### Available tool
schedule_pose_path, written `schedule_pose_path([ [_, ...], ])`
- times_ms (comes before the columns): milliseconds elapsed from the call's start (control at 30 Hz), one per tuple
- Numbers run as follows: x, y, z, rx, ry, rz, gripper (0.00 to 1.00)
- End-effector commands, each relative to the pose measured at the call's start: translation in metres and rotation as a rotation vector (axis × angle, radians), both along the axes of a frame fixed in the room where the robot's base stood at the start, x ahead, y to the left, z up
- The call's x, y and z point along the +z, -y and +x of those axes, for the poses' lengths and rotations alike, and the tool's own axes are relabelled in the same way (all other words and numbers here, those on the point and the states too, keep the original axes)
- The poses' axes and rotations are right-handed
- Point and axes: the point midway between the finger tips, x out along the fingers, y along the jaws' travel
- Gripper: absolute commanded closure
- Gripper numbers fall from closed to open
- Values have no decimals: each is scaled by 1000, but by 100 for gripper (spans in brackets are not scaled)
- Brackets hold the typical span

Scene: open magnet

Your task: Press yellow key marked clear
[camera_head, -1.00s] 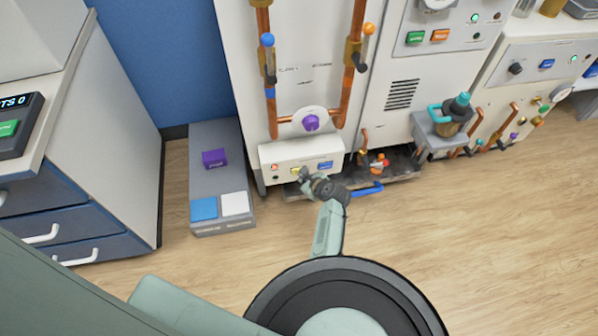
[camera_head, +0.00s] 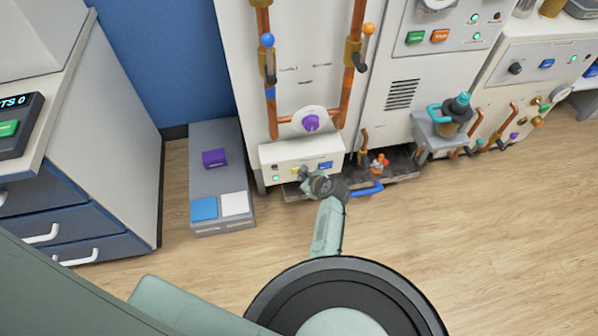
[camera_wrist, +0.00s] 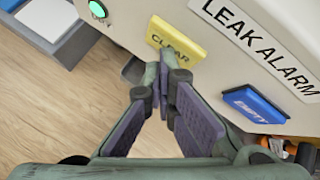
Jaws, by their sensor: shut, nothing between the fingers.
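The yellow key marked CLEAR (camera_wrist: 178,38) is on the front of a cream panel, under the LEAK ALARM label (camera_wrist: 258,38). In the head view the key (camera_head: 296,170) shows only as a small patch beside my gripper (camera_head: 305,173). In the wrist view my gripper (camera_wrist: 164,62) is shut and empty. Its fingertips are at the key's lower edge and overlap it in the picture. I cannot tell whether they touch it. A green lamp (camera_wrist: 98,9) is lit left of the key.
A blue key (camera_wrist: 253,103) sits right of the yellow one. A grey plinth (camera_head: 235,170) stands left. The wooden floor in front (camera_head: 480,235) is clear.

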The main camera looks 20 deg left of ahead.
Motion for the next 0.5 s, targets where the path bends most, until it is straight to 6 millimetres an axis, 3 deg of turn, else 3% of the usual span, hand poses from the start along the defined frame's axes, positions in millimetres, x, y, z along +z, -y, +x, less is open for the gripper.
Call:
schedule_pose_path([
  [500, 1, 9, -14, 0, 2, 0, 100],
])
